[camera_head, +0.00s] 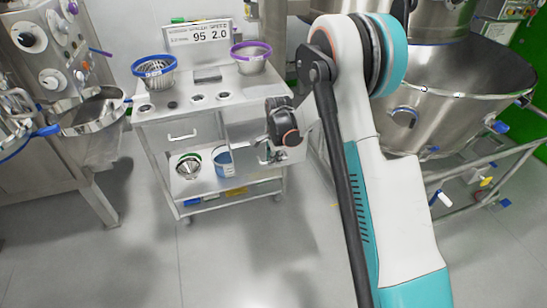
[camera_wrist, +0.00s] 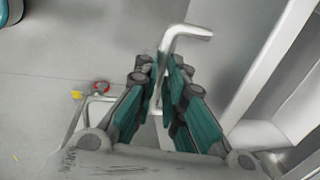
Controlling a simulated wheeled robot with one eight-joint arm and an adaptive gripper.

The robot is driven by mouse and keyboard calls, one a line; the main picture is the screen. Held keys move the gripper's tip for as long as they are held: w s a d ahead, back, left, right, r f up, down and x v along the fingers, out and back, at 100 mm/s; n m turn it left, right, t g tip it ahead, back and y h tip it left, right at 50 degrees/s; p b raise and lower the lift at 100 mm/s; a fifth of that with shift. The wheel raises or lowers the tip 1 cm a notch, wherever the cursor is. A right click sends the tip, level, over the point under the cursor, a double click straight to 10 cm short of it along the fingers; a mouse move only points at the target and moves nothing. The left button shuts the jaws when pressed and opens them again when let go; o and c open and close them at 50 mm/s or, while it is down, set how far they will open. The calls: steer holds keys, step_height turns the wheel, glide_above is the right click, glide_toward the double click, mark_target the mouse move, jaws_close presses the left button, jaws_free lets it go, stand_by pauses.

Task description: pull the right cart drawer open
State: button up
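The steel cart (camera_head: 222,92) stands left of centre in the head view. Its right drawer (camera_head: 290,154) appears to stand out from the cart front, with a grey side wall showing behind its front panel. My gripper (camera_head: 266,157) is at this drawer's front, partly hidden by my wrist. In the wrist view, the bent bar handle (camera_wrist: 184,30) passes between the teal-padded fingers of my gripper (camera_wrist: 168,65). The fingers are close together on either side of the bar and look closed on it. The handle's far end sticks out past the fingertips.
The left drawer (camera_head: 182,134) is shut. Baskets with a blue rim (camera_head: 154,70) and a purple rim (camera_head: 250,57) stand on the cart top. A large steel bowl (camera_head: 455,85) on a frame is at right. The floor (camera_head: 240,260) before the cart is clear.

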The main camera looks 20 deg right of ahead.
steer(key=o, duration=0.4)
steer(key=r, duration=0.4)
steer(key=s+r, duration=0.1)
steer(key=r, duration=0.3)
steer(key=s+r, duration=0.1)
steer(key=r, duration=0.2)
steer(key=shift+s+r, duration=0.1)
steer(key=shift+r, duration=0.3)
